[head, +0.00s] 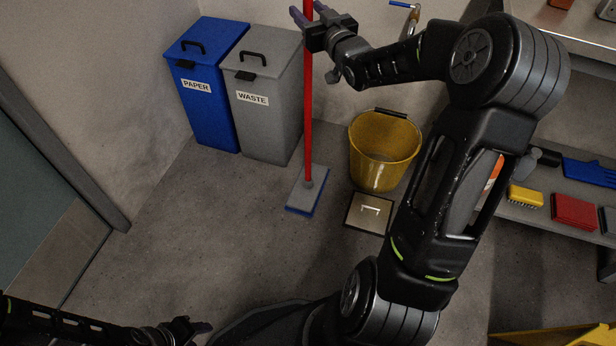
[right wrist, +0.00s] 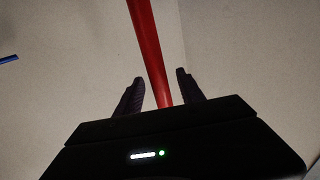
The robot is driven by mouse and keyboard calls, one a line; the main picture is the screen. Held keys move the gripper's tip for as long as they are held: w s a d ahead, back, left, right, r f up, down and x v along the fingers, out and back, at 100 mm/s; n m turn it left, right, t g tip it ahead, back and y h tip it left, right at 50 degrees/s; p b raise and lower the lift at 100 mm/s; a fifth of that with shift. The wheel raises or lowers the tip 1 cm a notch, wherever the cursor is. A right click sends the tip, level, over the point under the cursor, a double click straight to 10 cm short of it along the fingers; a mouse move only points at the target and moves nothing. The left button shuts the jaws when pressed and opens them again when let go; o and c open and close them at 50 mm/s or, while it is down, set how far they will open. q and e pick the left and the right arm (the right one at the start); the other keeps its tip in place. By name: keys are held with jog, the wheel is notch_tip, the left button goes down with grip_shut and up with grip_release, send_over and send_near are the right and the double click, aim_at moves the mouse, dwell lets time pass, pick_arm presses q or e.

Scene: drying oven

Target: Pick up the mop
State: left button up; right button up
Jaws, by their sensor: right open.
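The mop has a long red handle (head: 309,110) and a flat grey and blue head (head: 307,190) resting on the floor. It stands nearly upright in front of the grey bin. My right gripper (head: 301,14) is at the upper part of the handle, with its fingers open. In the right wrist view the red handle (right wrist: 150,55) runs between the two open fingers of the right gripper (right wrist: 158,90), with a gap visible on the left side. My left gripper (head: 190,328) is low at the bottom left, far from the mop; its jaw state is unclear.
A blue paper bin (head: 208,115) and a grey waste bin (head: 265,125) stand behind the mop. A yellow bucket (head: 384,150) and a small floor plate (head: 367,212) are to its right. A shelf with brushes (head: 525,196) and a red block (head: 574,211) is at the right. Floor at left is clear.

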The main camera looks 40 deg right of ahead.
jog(key=w, duration=0.3)
jog(key=shift+w+d, duration=0.1)
jog(key=shift+d, duration=0.2)
jog(key=shift+c, duration=0.6)
grip_shut()
jog(key=shift+r, duration=0.2)
